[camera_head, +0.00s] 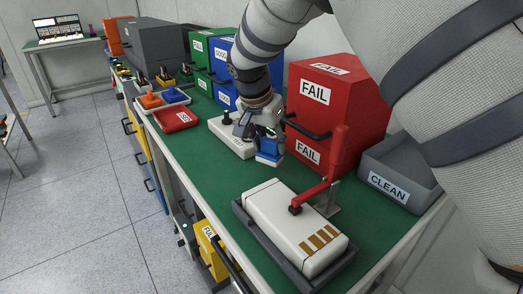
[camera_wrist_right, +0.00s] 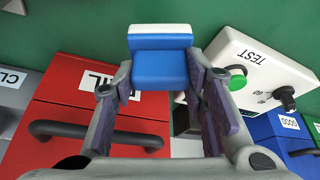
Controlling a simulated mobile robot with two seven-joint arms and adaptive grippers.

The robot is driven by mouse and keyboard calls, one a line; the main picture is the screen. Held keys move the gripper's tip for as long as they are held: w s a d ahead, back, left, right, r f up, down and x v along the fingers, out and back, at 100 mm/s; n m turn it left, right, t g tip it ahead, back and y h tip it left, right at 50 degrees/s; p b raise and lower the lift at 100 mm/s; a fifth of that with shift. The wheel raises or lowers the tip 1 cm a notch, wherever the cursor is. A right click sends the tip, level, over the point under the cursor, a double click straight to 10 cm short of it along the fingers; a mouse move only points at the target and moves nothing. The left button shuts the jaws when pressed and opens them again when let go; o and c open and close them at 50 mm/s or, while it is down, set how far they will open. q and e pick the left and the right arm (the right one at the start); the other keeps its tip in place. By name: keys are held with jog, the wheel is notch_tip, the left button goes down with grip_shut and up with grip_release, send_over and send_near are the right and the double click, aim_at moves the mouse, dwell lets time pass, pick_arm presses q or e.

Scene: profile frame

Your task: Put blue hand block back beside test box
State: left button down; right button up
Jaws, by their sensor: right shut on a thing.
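The blue hand block (camera_head: 269,147), with a white layer on one side, is in my right gripper (camera_head: 260,134). In the right wrist view the block (camera_wrist_right: 160,68) sits between the two fingers. The white test box (camera_head: 230,138) lies on the green bench just left of the gripper, partly hidden by it. In the right wrist view the test box (camera_wrist_right: 250,62) shows its TEST label, green button and black knob, to the right of the block. The block is close to the bench top; I cannot tell if it touches. My left gripper is not in view.
Red FAIL boxes (camera_head: 329,95) stand right behind the gripper. A white device (camera_head: 293,222) in a grey tray (camera_head: 283,261) with a red clamp (camera_head: 322,186) is in front. A grey CLEAN bin (camera_head: 398,187) is at right. Green bench (camera_head: 210,170) is clear left of the tray.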

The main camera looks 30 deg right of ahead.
aim_at(268, 148)
notch_tip(268, 148, down, 3)
jog(key=shift+f, duration=0.1)
jog(key=o, duration=0.6)
jog(key=shift+f, duration=0.15)
jog(key=o, duration=0.4)
jog(key=p+v, duration=0.1)
jog(key=v, duration=1.1)
jog(key=shift+r, duration=0.2)
